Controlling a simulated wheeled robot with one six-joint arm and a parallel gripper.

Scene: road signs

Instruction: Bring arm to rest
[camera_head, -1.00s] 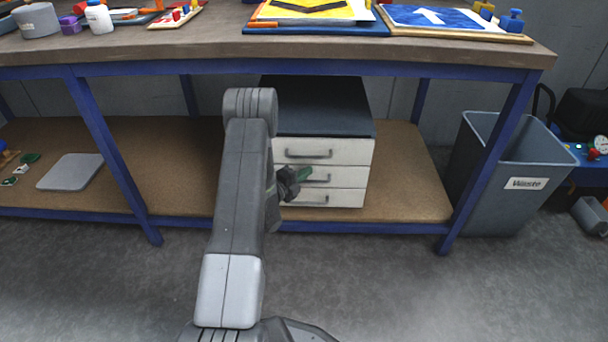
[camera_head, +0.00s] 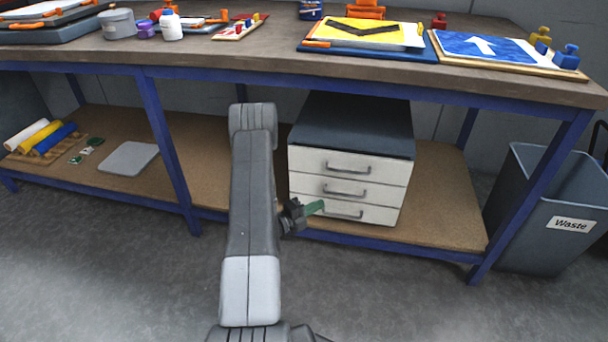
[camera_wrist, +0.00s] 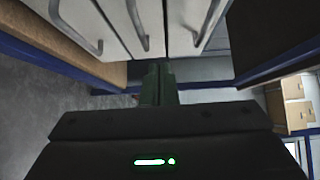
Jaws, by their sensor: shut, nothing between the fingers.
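My gripper (camera_head: 317,207) shows in the head view to the right of my grey arm, in front of the lower drawers of the white drawer unit (camera_head: 343,185). Its green fingers are together with nothing between them. In the wrist view my gripper (camera_wrist: 158,68) points toward the drawer fronts, and the fingers are pressed together. The drawer handles (camera_wrist: 140,25) show above the fingers in that view, apart from them. All three drawers look closed. My arm is folded upright in front of the workbench.
The workbench (camera_head: 270,57) carries a yellow sign (camera_head: 375,33), a blue arrow sign (camera_head: 480,48), pots and small clamps. Its lower shelf (camera_head: 450,190) holds the drawer unit, a grey plate (camera_head: 128,158) and rolls. A waste bin (camera_head: 535,240) stands at right. The floor in front is clear.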

